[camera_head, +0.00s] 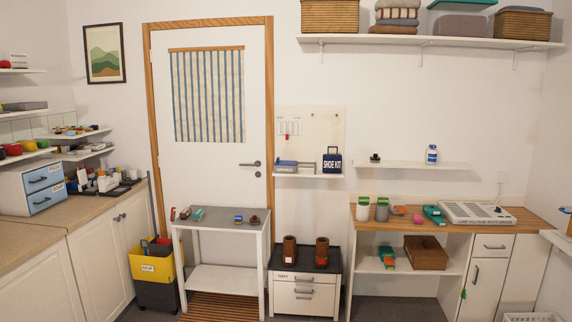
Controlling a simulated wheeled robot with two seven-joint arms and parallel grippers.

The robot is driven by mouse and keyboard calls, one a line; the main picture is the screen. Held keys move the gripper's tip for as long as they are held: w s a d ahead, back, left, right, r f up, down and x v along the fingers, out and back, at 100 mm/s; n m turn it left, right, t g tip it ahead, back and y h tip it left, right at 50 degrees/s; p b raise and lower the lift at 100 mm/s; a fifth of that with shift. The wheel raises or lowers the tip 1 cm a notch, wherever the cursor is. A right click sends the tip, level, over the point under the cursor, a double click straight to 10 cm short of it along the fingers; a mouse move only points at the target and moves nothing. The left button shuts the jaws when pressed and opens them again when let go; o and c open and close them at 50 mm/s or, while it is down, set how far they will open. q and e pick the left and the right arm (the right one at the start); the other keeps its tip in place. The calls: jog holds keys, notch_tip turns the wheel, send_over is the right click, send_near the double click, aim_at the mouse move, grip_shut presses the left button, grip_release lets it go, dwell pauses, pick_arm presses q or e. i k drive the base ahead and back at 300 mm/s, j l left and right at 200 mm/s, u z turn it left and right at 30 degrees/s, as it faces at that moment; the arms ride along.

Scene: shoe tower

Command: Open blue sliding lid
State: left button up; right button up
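No blue sliding lid can be told for certain at this distance. A small low thing with a blue top (286,163) lies on the small wall shelf right of the door. Next to it stands a dark blue box lettered SHOE KIT (332,161), with a handle on top. On the left counter is a white chest with blue drawer fronts (43,185); its drawers look shut. Neither of my grippers shows in the head view.
A grey-topped side table (218,217) holds small items by the door. Brown boots (289,249) stand on a low drawer cabinet (304,290). A wooden bench (390,223) is at right, a yellow bin (152,264) at left. Floor shows between the furniture.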

aim_at(278, 162)
jog(key=i+z, duration=0.1)
jog(key=i, duration=1.45)
